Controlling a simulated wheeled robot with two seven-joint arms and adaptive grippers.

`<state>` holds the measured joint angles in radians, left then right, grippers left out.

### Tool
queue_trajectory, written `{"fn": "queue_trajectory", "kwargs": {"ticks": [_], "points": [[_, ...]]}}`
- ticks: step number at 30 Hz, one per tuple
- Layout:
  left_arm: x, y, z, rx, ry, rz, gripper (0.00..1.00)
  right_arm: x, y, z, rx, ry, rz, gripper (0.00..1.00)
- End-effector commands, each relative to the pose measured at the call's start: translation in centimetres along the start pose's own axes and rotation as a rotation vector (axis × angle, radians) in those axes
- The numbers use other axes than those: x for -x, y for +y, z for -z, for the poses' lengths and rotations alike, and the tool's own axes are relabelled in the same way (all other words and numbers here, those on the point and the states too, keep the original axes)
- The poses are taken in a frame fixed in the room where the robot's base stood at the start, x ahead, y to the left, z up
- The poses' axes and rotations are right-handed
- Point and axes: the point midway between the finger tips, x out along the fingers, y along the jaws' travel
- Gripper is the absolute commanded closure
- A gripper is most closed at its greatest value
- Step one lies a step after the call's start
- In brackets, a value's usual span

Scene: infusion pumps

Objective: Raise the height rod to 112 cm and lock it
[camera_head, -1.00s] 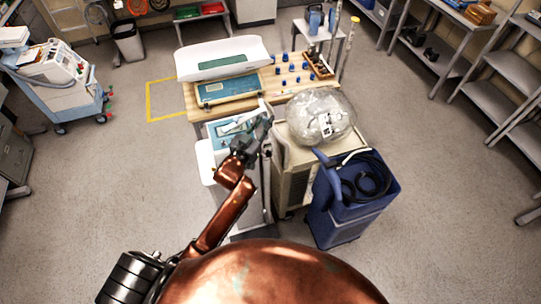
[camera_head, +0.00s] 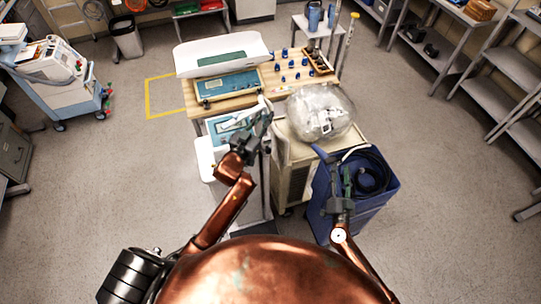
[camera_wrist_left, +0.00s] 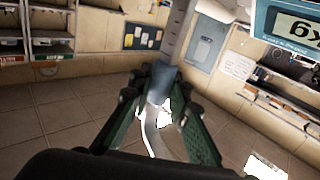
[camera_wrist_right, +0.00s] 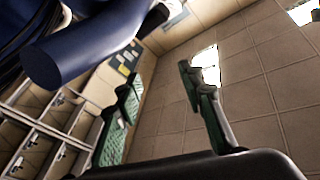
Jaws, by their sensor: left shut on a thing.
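The scale with the height rod stands in front of the wooden table in the head view, with a teal display head (camera_head: 222,130). Its upright height rod (camera_head: 266,185) is partly hidden by my left arm. My left gripper (camera_head: 262,118) is shut around the upper part of the rod, beside a white arm-like piece. The left wrist view shows a grey-blue bar (camera_wrist_left: 160,88) between the fingers. The rod's markings and lock are not readable. My right gripper (camera_head: 344,190) is open and empty over the blue bin; its fingers stand apart in the right wrist view (camera_wrist_right: 160,85).
A blue bin (camera_head: 318,205) with coiled black hose stands at the right, beside a beige cabinet (camera_head: 296,165) bearing a clear plastic bag (camera_head: 320,112). The table (camera_head: 270,88) holds a baby scale (camera_head: 222,54) and several blue weights. Open floor lies left.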

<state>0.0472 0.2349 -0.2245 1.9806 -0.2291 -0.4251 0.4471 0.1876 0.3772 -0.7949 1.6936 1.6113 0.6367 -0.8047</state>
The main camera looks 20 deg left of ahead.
Motion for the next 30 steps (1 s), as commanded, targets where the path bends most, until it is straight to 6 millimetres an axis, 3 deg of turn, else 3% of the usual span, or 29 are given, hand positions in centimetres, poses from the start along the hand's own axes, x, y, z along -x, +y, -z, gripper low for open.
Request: {"fn": "queue_trajectory", "kwargs": {"ticks": [1, 6, 9, 12, 16, 19, 30], "points": [[0.0, 0.0, 0.1, 0.0, 0.002, 0.0, 1.0, 0.1, -3.6, -1.6, -0.066, -0.052, 0.039, 0.64], [0.0, 0.0, 0.1, 0.0, 0.002, 0.0, 1.0, 2.3, -13.3, -6.4, -0.243, -0.227, 0.14, 0.64], [0.0, 0.0, 0.1, 0.0, 0.002, 0.0, 1.0, 4.0, -17.3, -8.1, -0.311, -0.307, 0.185, 0.64], [0.0, 0.0, 0.1, 0.0, 0.003, 0.0, 1.0, 5.3, -19.9, -9.0, -0.353, -0.359, 0.214, 0.64], [0.0, 0.0, 0.1, 0.0, 0.003, 0.0, 1.0, 5.7, -21.4, -9.6, -0.377, -0.388, 0.23, 0.64], [0.0, 0.0, 0.1, 0.0, 0.003, 0.0, 1.0, 4.9, -21.8, -9.9, -0.379, -0.391, 0.23, 0.64], [0.0, 0.0, 0.2, 0.0, 0.003, 0.0, 1.0, -1.4, -23.8, -12.2, -0.378, -0.389, 0.229, 0.64]]}}
